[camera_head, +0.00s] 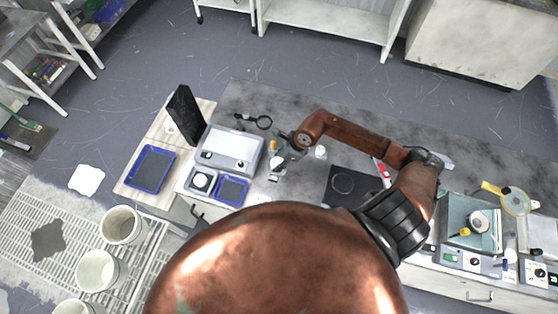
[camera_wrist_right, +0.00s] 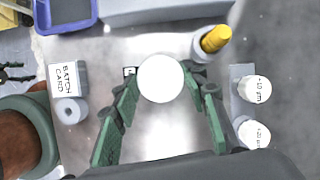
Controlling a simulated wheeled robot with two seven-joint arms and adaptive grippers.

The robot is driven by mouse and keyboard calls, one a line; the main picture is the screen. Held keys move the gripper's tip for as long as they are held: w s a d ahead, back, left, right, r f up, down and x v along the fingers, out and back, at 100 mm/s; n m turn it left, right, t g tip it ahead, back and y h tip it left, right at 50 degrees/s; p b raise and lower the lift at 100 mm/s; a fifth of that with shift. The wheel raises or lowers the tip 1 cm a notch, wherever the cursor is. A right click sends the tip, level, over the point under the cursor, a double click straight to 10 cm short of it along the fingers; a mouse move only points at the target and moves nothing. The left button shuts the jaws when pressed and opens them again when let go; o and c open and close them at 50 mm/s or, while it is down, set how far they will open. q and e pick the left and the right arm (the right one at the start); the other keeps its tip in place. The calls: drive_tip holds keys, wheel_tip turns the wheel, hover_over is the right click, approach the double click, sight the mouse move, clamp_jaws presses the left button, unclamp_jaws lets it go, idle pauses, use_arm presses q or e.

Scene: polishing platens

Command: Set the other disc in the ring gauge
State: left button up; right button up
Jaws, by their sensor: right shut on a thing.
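My right gripper (camera_wrist_right: 161,84) is shut on a round white disc (camera_wrist_right: 160,77), held between its two green fingers. In the head view my right gripper (camera_head: 283,162) hangs over the grey bench, beside the yellow-topped bottle (camera_head: 273,146); the disc is hard to make out there. A thin round outline (camera_head: 342,184) shows on a black mat; I cannot tell whether it is the ring gauge. A white round piece (camera_head: 200,180) sits in a dark square holder left of the gripper.
In the wrist view, a batch card block (camera_wrist_right: 68,78) stands left and two labelled white caps, marked 10 µm (camera_wrist_right: 256,89) and 20 µm (camera_wrist_right: 256,134), stand right. A blue tray (camera_head: 232,189) and grey instrument (camera_head: 230,148) are left. A black-rimmed loupe (camera_head: 264,122) lies behind.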

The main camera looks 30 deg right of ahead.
drive_tip(key=shift+w+f+b, duration=0.1)
drive_tip(key=shift+f+b, duration=1)
drive_tip(key=shift+f, duration=0.2)
idle(1.3)
idle(0.3)
drive_tip(key=o, duration=1.3)
drive_tip(key=v, duration=1.2)
drive_tip(key=shift+s, duration=0.2)
